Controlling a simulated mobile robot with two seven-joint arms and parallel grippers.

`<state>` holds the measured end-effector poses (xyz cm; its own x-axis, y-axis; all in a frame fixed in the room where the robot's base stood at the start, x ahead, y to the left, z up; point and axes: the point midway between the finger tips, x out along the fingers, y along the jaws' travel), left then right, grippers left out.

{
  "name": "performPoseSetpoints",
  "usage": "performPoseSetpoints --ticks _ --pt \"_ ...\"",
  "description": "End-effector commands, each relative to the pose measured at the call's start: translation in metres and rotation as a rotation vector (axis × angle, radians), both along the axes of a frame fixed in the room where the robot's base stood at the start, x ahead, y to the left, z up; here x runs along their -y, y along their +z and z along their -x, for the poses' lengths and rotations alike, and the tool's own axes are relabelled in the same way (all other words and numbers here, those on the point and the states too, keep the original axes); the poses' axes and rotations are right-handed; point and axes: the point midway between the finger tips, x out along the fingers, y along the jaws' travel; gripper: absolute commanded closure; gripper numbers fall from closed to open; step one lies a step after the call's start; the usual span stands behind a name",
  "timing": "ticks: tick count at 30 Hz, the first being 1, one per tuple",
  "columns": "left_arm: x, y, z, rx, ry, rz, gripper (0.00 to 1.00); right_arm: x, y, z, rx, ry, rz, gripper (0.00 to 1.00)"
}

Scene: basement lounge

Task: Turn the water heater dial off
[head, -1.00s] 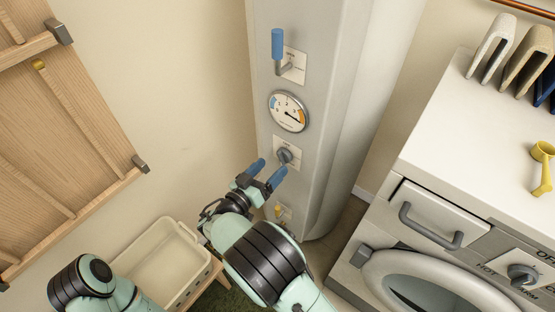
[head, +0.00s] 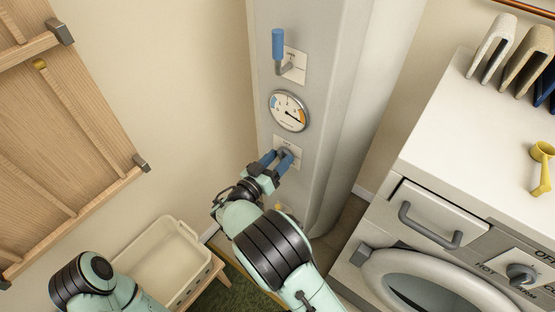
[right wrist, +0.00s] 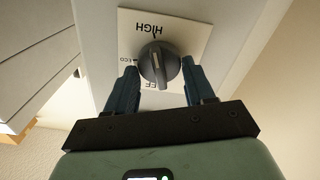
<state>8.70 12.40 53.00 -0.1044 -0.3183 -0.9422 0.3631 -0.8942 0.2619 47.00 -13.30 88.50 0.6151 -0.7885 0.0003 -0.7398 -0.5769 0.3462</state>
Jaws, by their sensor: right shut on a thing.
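The water heater dial is a grey round knob with a raised grip bar, on a white label plate, in the right wrist view (right wrist: 160,66). The label shows inverted there, with HIGH at the top, ECO at the left and a partly covered word at the bottom. The bar lies roughly along the HIGH-to-bottom line; I cannot tell which end is the pointer. My right gripper (head: 277,157) is shut on the dial, with one blue finger on each side. In the head view the fingers largely hide the dial. My left gripper is out of view.
Above the dial on the grey heater column are a round gauge (head: 289,111) and a blue-handled lever (head: 279,48). A white washer (head: 455,215) stands at the right. A cream bin (head: 163,262) stands at the lower left, below a wooden panel (head: 60,130).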

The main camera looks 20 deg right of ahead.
Motion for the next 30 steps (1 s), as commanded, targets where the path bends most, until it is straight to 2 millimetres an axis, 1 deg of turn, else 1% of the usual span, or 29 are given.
performPoseSetpoints --ticks 5,11,20,30 --pt "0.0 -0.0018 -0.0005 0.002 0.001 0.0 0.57 -0.0004 -0.0006 0.0001 -0.031 0.0 0.023 0.77" --pt "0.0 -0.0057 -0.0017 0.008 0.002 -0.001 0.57 -0.0008 -0.0012 -0.0003 -0.117 0.001 0.089 0.77" --pt "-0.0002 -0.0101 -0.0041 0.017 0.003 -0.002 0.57 -0.0017 -0.0019 -0.001 -0.329 0.0 0.255 0.77" --pt "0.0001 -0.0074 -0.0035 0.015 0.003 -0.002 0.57 -0.0023 -0.0024 -0.0017 -0.585 0.0 0.455 0.77"
